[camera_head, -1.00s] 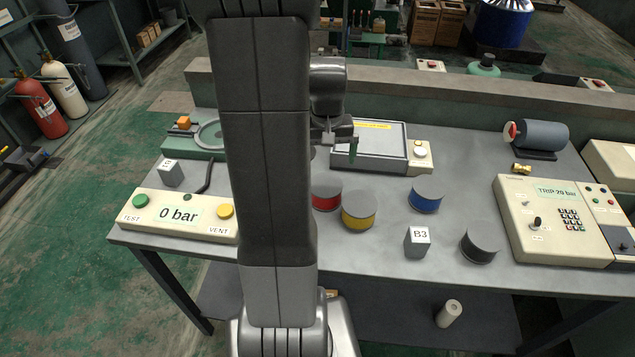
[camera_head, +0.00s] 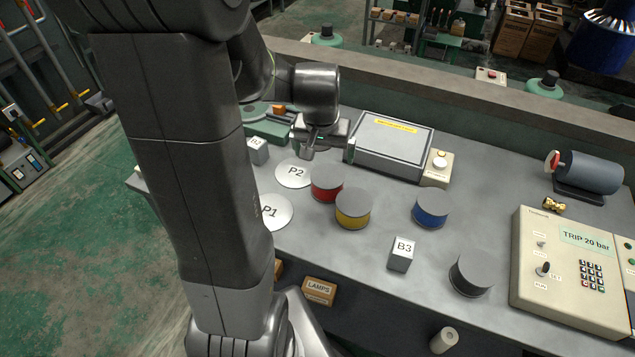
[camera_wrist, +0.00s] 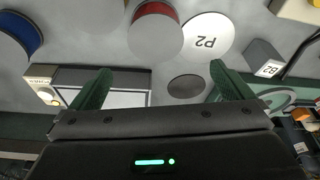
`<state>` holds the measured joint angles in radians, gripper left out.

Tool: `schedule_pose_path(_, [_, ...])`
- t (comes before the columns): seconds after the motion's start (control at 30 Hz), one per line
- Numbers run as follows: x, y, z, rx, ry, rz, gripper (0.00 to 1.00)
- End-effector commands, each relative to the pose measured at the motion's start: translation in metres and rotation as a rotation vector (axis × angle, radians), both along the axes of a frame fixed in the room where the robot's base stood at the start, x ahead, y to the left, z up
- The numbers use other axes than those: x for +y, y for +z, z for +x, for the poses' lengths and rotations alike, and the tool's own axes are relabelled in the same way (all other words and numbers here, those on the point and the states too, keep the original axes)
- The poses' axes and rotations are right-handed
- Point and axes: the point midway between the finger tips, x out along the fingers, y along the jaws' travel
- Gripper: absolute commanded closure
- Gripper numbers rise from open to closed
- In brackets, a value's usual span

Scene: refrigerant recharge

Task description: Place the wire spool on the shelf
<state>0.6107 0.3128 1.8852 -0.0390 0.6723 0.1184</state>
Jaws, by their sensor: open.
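Several wire spools stand upright on the bench: red (camera_head: 326,184), yellow (camera_head: 353,210), blue (camera_head: 431,209) and dark grey (camera_head: 471,276). I cannot tell which one the task means. My gripper (camera_head: 307,150) is above the bench, behind the red spool and near the P2 disc (camera_head: 294,172). In the wrist view my gripper (camera_wrist: 160,69) has its two green fingers wide apart with nothing between them. There the red spool (camera_wrist: 155,36) lies beyond the fingertips, and the blue spool (camera_wrist: 18,38) is at the upper left. The shelf under the bench is mostly hidden.
A LAMPS box (camera_head: 319,291) and a white roll (camera_head: 443,340) sit below the bench top. A grey case (camera_head: 390,146), block B3 (camera_head: 401,254), block B2 (camera_head: 258,150) and the TRIP panel (camera_head: 575,270) occupy the bench. Free surface lies right of the blue spool.

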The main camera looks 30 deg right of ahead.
Motion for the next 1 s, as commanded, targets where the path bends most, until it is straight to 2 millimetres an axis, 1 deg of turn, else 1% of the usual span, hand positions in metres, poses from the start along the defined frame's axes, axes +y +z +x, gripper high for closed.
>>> schedule_pose_path(0.2, [-0.005, -0.034, 0.006, 0.006, 0.001, 0.004, 0.0])
schedule_pose_path(0.4, [-0.01, -0.061, 0.012, 0.005, 0.001, 0.004, 0.0])
schedule_pose_path(0.53, [-0.012, -0.072, 0.014, 0.003, 0.001, 0.002, 0.0])
schedule_pose_path(0.77, [-0.014, -0.081, 0.015, 0.003, 0.001, 0.002, 0.0])
schedule_pose_path(1.0, [-0.02, -0.106, 0.013, 0.005, 0.001, 0.004, 0.0])
